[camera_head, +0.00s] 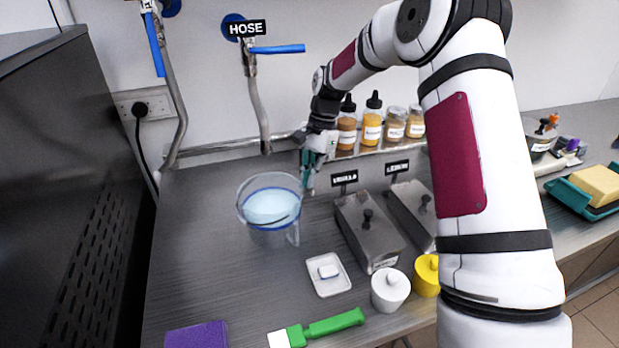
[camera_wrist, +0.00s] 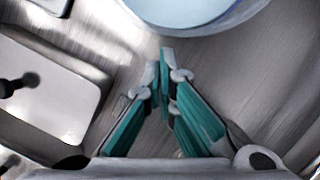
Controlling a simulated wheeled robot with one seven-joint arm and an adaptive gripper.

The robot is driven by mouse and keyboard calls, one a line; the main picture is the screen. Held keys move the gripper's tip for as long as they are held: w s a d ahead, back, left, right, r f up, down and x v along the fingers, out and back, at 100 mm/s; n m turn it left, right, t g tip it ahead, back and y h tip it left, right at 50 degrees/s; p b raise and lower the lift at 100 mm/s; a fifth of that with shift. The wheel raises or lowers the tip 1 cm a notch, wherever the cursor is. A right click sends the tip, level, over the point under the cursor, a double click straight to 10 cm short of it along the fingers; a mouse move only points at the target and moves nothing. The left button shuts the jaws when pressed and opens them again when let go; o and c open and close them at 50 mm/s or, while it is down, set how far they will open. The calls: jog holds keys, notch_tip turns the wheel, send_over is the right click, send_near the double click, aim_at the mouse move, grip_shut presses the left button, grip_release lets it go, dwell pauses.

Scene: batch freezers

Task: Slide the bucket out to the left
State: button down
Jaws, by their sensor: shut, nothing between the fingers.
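The bucket (camera_head: 242,208) is a clear round vessel with pale blue contents and a blue band, standing upright on the steel counter. Its rim and blue contents also show at the top of the wrist view (camera_wrist: 190,12). My gripper (camera_head: 308,186) is just to the right of the bucket's rim in the head view. Its teal fingers are together and empty. In the wrist view the fingertips (camera_wrist: 166,62) point toward the bucket, with a strip of bare counter between them and it.
Two lidded steel containers, labelled vanilla (camera_head: 368,232) and lemon (camera_head: 412,208), stand right of the bucket. A small white dish (camera_head: 328,285) lies in front. A green-handled brush (camera_head: 335,324) and purple cloth (camera_head: 197,337) lie nearer. Counter left of the bucket is clear up to a dark machine (camera_head: 60,190).

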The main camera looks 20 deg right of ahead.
aim_at(277, 222)
jog(key=p+x, duration=0.1)
jog(key=x, duration=0.6)
jog(key=shift+f, duration=0.15)
jog(key=shift+s+a, duration=0.1)
jog(key=s+a, duration=0.1)
jog(key=a, duration=0.1)
jog(key=s+a+p, duration=0.1)
jog(key=a, duration=0.2)
jog(key=s+a, duration=0.2)
jog(key=shift+s+a+p, duration=0.1)
jog(key=shift+a+p, duration=0.05)
jog(key=shift+p, duration=0.2)
jog(key=shift+s+a, duration=0.2)
jog(key=shift+a, duration=0.3)
